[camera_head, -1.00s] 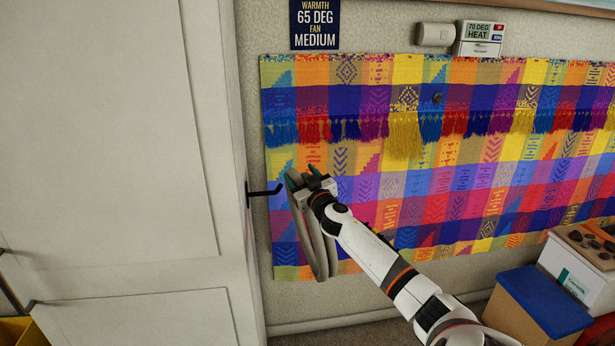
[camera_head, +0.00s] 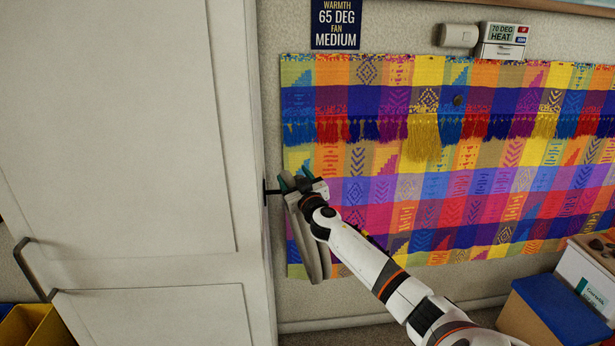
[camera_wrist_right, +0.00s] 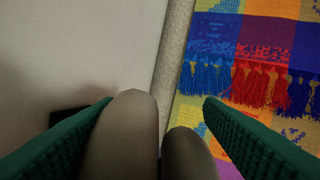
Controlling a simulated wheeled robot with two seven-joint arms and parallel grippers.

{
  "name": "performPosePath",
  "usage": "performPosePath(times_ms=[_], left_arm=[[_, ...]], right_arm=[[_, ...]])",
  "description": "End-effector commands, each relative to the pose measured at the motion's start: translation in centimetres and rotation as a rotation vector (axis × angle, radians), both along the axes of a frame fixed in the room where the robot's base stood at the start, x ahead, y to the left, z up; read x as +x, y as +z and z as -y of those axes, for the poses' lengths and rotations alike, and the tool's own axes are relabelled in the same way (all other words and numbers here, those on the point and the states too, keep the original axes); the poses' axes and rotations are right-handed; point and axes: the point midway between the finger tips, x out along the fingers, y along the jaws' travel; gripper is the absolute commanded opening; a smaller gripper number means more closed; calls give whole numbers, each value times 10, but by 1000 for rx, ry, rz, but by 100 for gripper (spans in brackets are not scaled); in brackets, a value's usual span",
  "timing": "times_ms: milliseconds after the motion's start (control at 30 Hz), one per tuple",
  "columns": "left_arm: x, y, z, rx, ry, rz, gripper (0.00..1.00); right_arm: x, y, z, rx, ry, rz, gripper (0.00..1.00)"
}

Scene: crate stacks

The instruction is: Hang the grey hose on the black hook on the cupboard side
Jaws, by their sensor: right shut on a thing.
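The grey hose (camera_head: 312,255) hangs as a long loop from my right gripper (camera_head: 292,184), beside the cupboard side (camera_head: 262,120). My right gripper is shut on the upper part of the hose. In the right wrist view the hose (camera_wrist_right: 122,140) shows as two rounded strands between the green finger pads. The black hook (camera_head: 267,191) sticks out from the cupboard side; its outer part is hidden behind the hose and gripper. A dark patch by the left finger in the wrist view may be its base. I cannot tell whether the hose rests on the hook. My left gripper is out of view.
A colourful woven cloth (camera_head: 450,170) hangs on the wall behind my right arm. A blue-lidded box (camera_head: 555,305) and a white box (camera_head: 585,275) stand at the lower right. A yellow bin (camera_head: 35,328) is at the lower left. A cupboard door handle (camera_head: 28,268) juts out at left.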

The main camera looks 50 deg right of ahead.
Motion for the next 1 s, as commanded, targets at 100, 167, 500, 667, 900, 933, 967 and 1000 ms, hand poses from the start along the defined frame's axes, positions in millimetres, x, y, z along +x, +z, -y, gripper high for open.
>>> performPosePath(times_ms=[100, 167, 500, 667, 900, 933, 967, 1000], left_arm=[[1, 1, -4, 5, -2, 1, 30], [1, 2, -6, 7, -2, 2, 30], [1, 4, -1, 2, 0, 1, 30], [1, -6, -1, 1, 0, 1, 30], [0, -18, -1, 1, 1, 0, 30], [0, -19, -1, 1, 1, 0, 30], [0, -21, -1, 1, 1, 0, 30], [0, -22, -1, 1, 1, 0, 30]], right_arm=[[4, 2, -4, -4, -3, 2, 0], [6, 2, -5, -4, -5, 1, 0], [18, 2, -19, -5, -8, 2, 0], [21, -9, -23, -3, -8, 0, 0], [26, -23, -28, 1, -8, -3, 0], [26, -24, -28, 0, -8, -5, 0], [26, -26, -28, 0, -9, -6, 0], [26, -28, -29, 0, -8, -7, 0]])
